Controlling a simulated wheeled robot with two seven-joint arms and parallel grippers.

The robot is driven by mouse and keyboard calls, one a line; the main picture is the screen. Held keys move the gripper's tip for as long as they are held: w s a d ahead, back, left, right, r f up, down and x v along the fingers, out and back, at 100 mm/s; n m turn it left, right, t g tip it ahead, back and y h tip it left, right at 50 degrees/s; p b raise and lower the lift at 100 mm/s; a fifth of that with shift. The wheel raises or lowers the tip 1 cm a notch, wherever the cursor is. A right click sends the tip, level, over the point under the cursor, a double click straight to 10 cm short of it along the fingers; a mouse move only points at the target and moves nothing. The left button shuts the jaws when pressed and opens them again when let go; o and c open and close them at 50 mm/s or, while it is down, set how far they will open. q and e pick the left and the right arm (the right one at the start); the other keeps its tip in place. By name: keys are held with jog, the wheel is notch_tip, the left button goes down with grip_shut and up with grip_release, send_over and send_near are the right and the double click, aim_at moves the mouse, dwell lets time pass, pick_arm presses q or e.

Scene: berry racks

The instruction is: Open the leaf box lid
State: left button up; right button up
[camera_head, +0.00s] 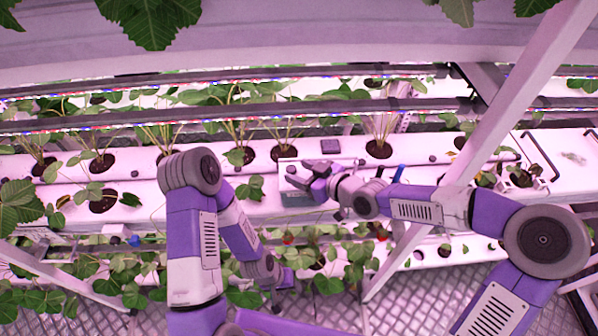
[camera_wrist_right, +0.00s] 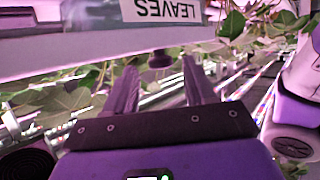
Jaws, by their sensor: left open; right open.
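The leaf box (camera_wrist_right: 100,45) shows in the right wrist view as a pale wall across the top, with an upside-down "LEAVES" label (camera_wrist_right: 160,10). A small dark knob (camera_wrist_right: 160,60) sits at its lower edge, between the fingertips in the picture; I cannot tell whether they touch it. My right gripper (camera_wrist_right: 160,72) is open and empty. In the head view the right gripper (camera_head: 293,174) is over the box (camera_head: 290,200), hiding much of it; the lid's state is unclear. My left gripper (camera_head: 290,274) is lower, among leaves and partly hidden, away from the box.
White planting gutters (camera_head: 225,205) with potted strawberry plants run across the rack. A slanted white post (camera_head: 515,95) stands at right, close to my right arm. Leaves (camera_head: 330,270) crowd the space below the box. A grated floor (camera_head: 420,290) lies underneath.

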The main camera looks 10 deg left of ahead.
jog(key=shift+w+a+f, duration=0.1)
jog(key=shift+a+f, duration=0.05)
jog(key=shift+a, duration=0.3)
jog(key=shift+w, duration=0.15)
grip_shut()
